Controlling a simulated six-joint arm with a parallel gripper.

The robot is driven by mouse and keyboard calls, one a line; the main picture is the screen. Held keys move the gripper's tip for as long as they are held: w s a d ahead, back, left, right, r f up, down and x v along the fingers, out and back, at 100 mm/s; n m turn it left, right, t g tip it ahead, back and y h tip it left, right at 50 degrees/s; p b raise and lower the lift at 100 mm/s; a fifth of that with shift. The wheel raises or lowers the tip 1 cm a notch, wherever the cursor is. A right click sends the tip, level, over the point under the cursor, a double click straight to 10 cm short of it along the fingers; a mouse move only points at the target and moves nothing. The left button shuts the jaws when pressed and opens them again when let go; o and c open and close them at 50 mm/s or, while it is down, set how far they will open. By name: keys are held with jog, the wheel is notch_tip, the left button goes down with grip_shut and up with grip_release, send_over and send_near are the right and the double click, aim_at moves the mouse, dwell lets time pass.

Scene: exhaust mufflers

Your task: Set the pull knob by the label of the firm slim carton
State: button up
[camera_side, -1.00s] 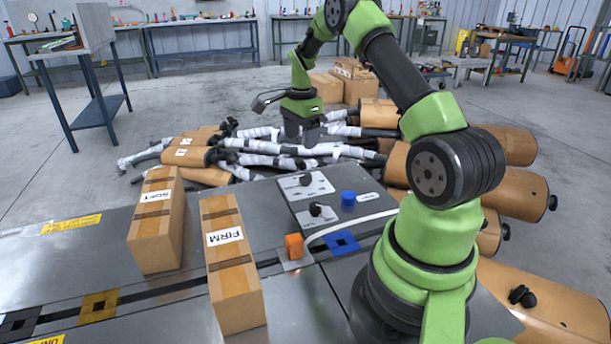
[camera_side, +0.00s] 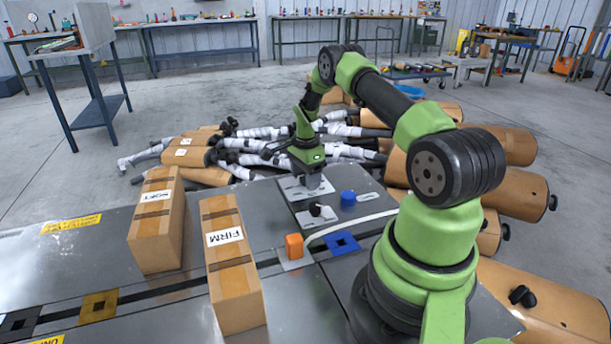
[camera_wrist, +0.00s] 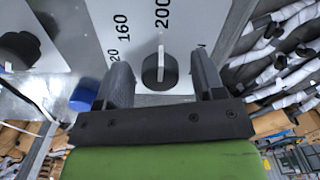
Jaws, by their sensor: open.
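My gripper (camera_side: 315,192) is low over the panel's far white plate (camera_side: 291,190), hiding the knob there. In the wrist view my open gripper (camera_wrist: 163,80) has its fingers on either side of a black knob (camera_wrist: 155,72), with gaps visible. The knob's pale line points towards 200 on the scale; 160 is to its left. A second black knob (camera_side: 316,209) sits on the nearer plate.
A blue button (camera_side: 347,198) is right of the knobs. An orange block (camera_side: 293,246), a white cable (camera_side: 350,226) and a blue square (camera_side: 342,242) lie nearer. Mufflers (camera_side: 200,175) with wrapped pipes are piled beyond the bench.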

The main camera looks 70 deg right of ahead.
jog(key=shift+c, duration=0.3)
jog(key=c, duration=0.9)
jog(key=shift+o, duration=0.2)
jog(key=shift+n, duration=0.3)
jog(key=n, duration=0.3)
jog(key=shift+n, duration=0.3)
jog(key=n, duration=0.4)
jog(key=shift+n, duration=0.3)
jog(key=n, duration=0.4)
jog(key=shift+n, duration=2.4)
